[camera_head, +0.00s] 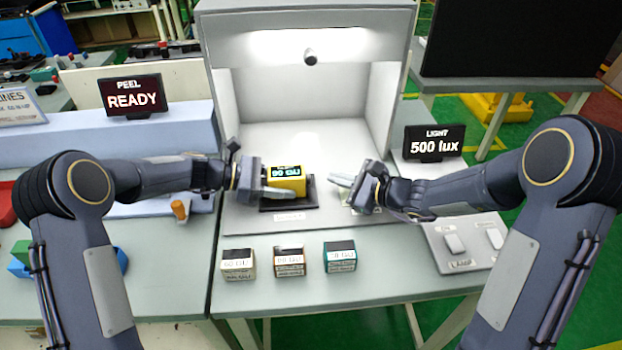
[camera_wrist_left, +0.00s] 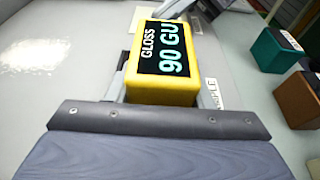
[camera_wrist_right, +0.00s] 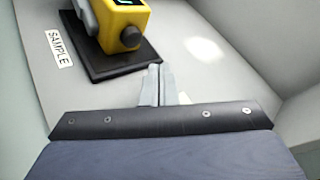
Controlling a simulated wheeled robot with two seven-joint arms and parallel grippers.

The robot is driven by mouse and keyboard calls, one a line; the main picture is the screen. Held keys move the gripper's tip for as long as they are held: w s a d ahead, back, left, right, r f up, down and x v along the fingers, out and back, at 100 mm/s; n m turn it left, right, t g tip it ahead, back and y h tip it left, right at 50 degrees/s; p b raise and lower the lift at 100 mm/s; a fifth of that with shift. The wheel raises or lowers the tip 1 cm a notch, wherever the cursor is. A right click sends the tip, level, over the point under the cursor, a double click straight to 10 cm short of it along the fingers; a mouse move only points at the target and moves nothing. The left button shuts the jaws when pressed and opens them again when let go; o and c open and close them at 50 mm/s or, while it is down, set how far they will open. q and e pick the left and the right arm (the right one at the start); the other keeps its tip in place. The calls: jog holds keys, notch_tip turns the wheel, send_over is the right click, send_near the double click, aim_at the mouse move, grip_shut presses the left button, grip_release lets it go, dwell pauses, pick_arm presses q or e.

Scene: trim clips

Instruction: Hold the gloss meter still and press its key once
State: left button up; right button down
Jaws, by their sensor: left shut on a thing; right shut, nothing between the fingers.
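The yellow gloss meter (camera_head: 287,184) sits on a dark sample plate (camera_head: 310,197) in the light booth. Its display reads 90 GU, clearer in the left wrist view (camera_wrist_left: 160,92). My left gripper (camera_head: 277,190) is shut on the meter, a finger along each side. In the right wrist view, a dark round key (camera_wrist_right: 130,37) stands out from the meter's end (camera_wrist_right: 122,15). My right gripper (camera_head: 340,181) is shut and empty, to the right of the meter and apart from it. Its closed fingertips (camera_wrist_right: 154,82) show beside the plate, short of the key.
Three small labelled boxes, white (camera_head: 238,266), brown (camera_head: 289,262) and teal (camera_head: 340,258), stand in front of the booth. A lamp switch panel (camera_head: 465,246) lies at the right. Signs read READY (camera_head: 131,96) and 500 lux (camera_head: 434,143). Booth walls (camera_head: 385,100) stand behind the grippers.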

jog(key=shift+d, duration=1.35)
pick_arm(q)
jog(key=o, duration=0.9)
jog(key=shift+c, duration=0.2)
